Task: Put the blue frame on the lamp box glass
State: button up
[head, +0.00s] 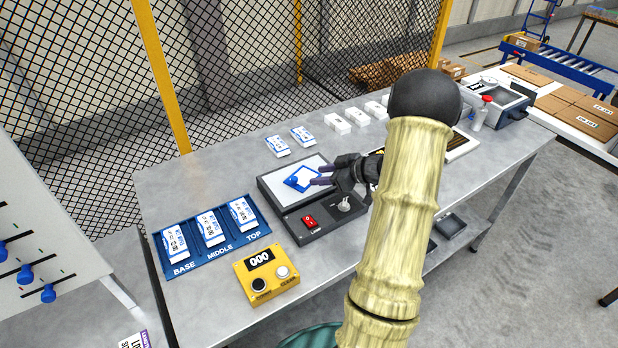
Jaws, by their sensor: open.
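The lamp box (311,224) is a dark box on the grey table, with a pale glass panel (287,174) at its back and a red switch and a knob at its front. The blue frame (301,179) lies on the glass, tilted relative to the panel's edges, with a blue knob near its left corner. My gripper (318,177) is at the right side of the glass. Its dark fingers are apart and reach toward the frame's right side. I cannot tell whether they touch it. My arm hides part of the table to the right.
A yellow counter (265,275) reading 000 stands in front of the lamp box. Small boxes (290,141) stand behind it. Blue-knobbed pegs (26,272) stick out from a panel at far left.

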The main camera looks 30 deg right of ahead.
jog(key=v, duration=0.4)
jog(key=shift+s+d+r, duration=0.1)
jog(key=shift+s+r, duration=0.05)
jog(key=shift+s, duration=0.05)
jog(key=shift+w, duration=0.1)
jog(key=w+a+r+m+h, duration=0.4)
jog(key=a+h, duration=0.3)
jog(key=a, duration=0.2)
jog(key=s+a+f+m+g, duration=0.2)
jog(key=s+a+g, duration=0.5)
jog(key=s+a, duration=0.9)
jog(key=s, duration=0.2)
jog(key=shift+s+f+m+g, duration=0.15)
jog(key=shift+s+m+g, duration=0.15)
jog(key=shift+s+m, duration=0.1)
jog(key=shift+c, duration=0.2)
jog(key=shift+c, duration=0.2)
